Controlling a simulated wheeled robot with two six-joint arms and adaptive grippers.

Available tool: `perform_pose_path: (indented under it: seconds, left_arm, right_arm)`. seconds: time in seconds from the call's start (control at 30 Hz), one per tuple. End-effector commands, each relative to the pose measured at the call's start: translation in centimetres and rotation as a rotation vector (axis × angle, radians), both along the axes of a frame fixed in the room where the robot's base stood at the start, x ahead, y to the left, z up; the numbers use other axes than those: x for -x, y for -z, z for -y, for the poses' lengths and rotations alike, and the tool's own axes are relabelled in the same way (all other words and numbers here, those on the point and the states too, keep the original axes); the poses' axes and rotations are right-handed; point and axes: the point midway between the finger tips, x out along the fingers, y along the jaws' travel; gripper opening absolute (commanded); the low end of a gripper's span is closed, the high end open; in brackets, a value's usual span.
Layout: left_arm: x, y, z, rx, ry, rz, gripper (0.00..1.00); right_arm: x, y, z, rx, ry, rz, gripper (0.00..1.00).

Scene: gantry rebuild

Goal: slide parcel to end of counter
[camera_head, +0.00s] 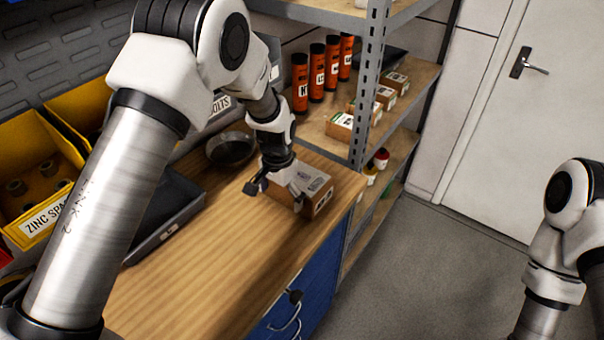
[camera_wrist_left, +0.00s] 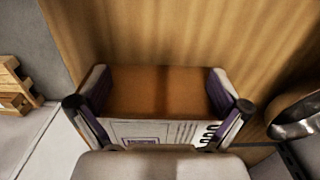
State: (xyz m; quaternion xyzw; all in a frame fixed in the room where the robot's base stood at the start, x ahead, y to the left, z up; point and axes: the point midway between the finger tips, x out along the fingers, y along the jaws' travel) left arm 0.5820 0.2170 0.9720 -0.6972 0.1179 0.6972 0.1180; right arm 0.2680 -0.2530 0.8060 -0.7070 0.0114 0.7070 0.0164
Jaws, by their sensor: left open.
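The parcel (camera_head: 312,183) is a brown cardboard box with printed labels, lying on the wooden counter (camera_head: 215,265) near its far right end. My left gripper (camera_head: 277,193) is down at the parcel, with its fingers apart. In the left wrist view the parcel (camera_wrist_left: 158,92) sits between the two purple-padded fingers of the left gripper (camera_wrist_left: 162,98). The pads are close to its sides; I cannot tell whether they touch. Part of the parcel is hidden behind the gripper. My right arm shows at the right edge, but its gripper is out of view.
A round dark pan (camera_head: 231,149) stands left of the parcel, and a dark tray (camera_head: 165,215) lies along the counter's back. Yellow bins (camera_head: 38,160) are at the left. A metal shelf (camera_head: 366,110) with orange tubes (camera_head: 317,75) and small boxes stands beyond the counter's end.

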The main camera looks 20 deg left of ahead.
Motion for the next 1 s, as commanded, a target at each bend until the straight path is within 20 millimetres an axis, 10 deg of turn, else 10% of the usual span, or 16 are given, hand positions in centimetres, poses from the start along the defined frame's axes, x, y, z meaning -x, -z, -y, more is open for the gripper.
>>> perform_pose_path:
  seconds: [1.0]
  left_arm:
    - [-7.9, 0.1, 2.7, 0.0, 0.0, 0.001, 1.0]
  right_arm:
    - [0.0, 0.2, 0.0, 0.0, 0.0, 0.0, 0.4]
